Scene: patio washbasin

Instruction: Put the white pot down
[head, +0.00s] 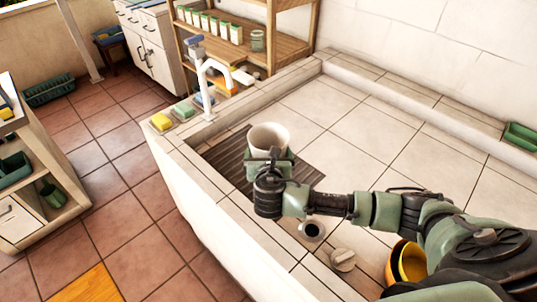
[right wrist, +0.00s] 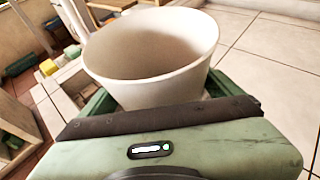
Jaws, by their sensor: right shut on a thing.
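The white pot (head: 268,137) is upright and empty inside, over or on the dark slatted drain area (head: 228,154) of the tiled washbasin. I cannot tell whether its base touches the slats. My right gripper (head: 270,160) is shut on the pot from the near side. In the right wrist view the pot (right wrist: 150,62) fills the space between the green fingers, its rim well above them. The pot's lower part is hidden by the gripper. My left gripper is not in view.
A white tap (head: 203,82) stands behind the pot, near a yellow sponge (head: 162,122) and a green sponge (head: 184,110). A small dark-centred cup (head: 312,231), a white knobbed piece (head: 343,260) and orange bowls (head: 396,265) lie near my right arm. The tiles (head: 345,110) right of the pot are clear.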

